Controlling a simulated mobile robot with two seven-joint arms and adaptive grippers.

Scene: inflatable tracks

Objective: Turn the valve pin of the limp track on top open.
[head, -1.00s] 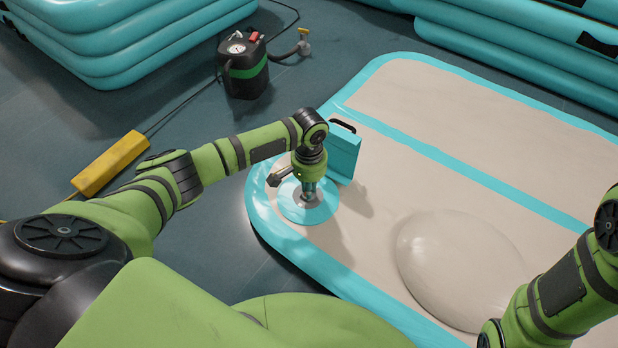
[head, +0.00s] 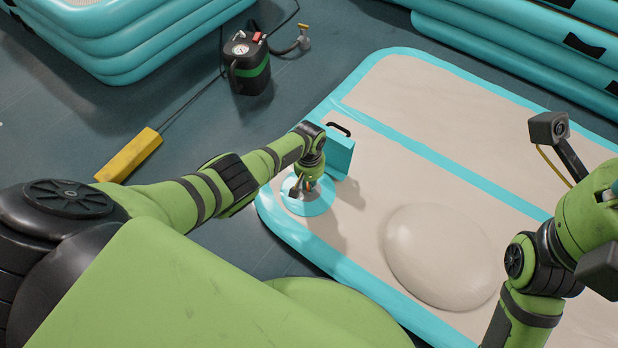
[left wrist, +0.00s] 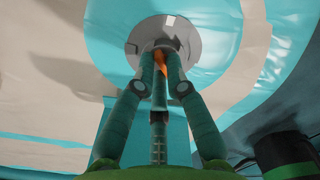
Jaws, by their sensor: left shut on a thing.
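The limp track on top (head: 455,105) is a beige mat with a teal border. A round teal patch (head: 322,205) with a grey valve collar (left wrist: 185,37) sits at its near left corner. My left gripper (head: 305,188) points down over this patch. In the left wrist view its fingers (left wrist: 160,52) close together on the orange valve pin (left wrist: 160,65) inside the collar. The fingers hide most of the pin, so how far it is turned cannot be told. My right arm is at the right edge, its fingers outside the picture.
A smooth bulge (head: 440,257) rises from the mat. A black pump (head: 247,65) with a gauge, a yellow block (head: 130,156) and stacked teal tracks (head: 130,45) surround it.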

